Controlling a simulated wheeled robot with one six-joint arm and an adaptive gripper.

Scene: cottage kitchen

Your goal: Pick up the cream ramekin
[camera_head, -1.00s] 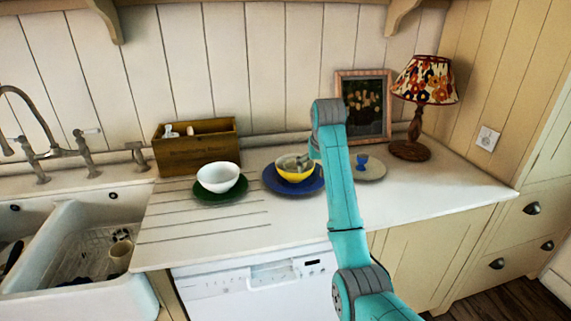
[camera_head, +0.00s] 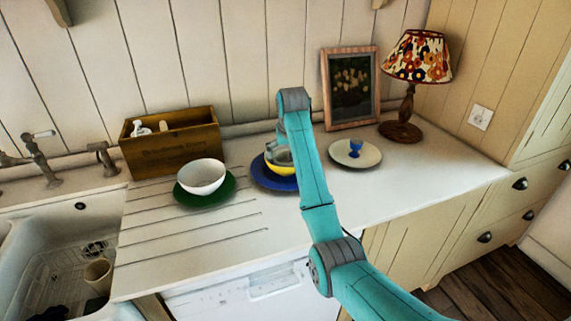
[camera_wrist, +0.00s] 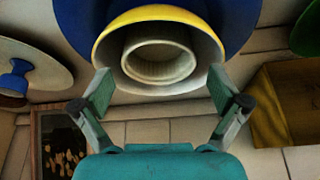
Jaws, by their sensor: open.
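The cream ramekin (camera_wrist: 158,62) sits inside a bowl (camera_wrist: 119,32), yellow outside and pale inside, in the wrist view. The bowl also shows in the head view (camera_head: 283,170), partly behind my arm, on a blue plate (camera_head: 262,178); the ramekin cannot be made out there. My gripper (camera_wrist: 162,84) is open and empty. Its two fingertips are on either side of the bowl's near part in the wrist view, with the ramekin between and beyond them. Whether they touch the bowl cannot be told. My gripper is over the bowl in the head view (camera_head: 278,152).
A white bowl (camera_head: 202,176) on a green plate (camera_head: 218,196) stands left, before a wooden box (camera_head: 170,145). A pale plate (camera_head: 368,158) with a blue egg cup (camera_head: 355,149), a framed picture (camera_head: 350,88) and a lamp (camera_head: 403,125) stand right. The front counter is clear.

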